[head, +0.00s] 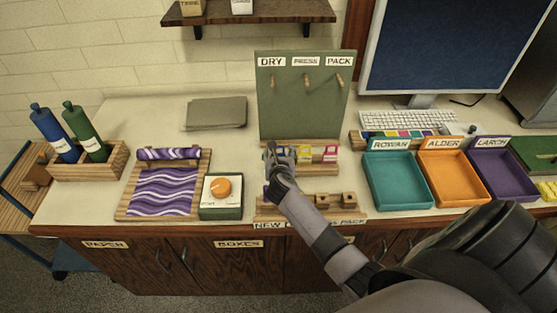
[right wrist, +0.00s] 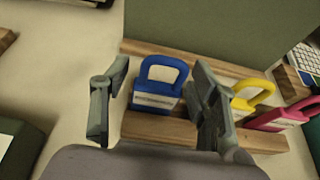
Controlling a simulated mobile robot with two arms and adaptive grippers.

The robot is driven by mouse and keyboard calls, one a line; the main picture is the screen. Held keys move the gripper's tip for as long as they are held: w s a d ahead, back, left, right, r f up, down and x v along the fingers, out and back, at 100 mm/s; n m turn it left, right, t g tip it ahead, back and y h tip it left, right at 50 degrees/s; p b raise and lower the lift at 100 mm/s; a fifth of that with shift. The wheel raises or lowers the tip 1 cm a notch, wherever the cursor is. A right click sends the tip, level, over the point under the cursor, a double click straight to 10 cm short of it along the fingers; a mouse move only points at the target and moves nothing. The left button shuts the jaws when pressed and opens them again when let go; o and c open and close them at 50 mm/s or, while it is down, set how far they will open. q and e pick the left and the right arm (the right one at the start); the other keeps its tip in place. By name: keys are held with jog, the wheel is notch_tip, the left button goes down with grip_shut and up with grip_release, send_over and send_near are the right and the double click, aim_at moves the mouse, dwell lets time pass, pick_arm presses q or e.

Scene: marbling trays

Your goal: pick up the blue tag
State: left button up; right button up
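The blue tag (right wrist: 157,88) stands on a wooden rack (right wrist: 170,130) in the right wrist view, with a looped handle on top and a pale label on its front. My right gripper (right wrist: 158,100) is open, with one finger on each side of the blue tag. In the head view my right gripper (head: 280,155) reaches the left end of the rack (head: 322,170) and hides the blue tag. A yellow tag (right wrist: 247,98) and a pink tag (right wrist: 283,117) stand to its right on the rack. My left gripper is not in view.
A green board (head: 305,105) with pegs stands behind the rack. A wooden block strip (head: 335,203) lies in front. A box with an orange knob (head: 222,188) is at the left; a teal tray (head: 397,182) is at the right.

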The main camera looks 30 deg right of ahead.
jog(key=c, duration=0.8)
jog(key=shift+o, duration=0.2)
notch_tip(320, 180, up, 20)
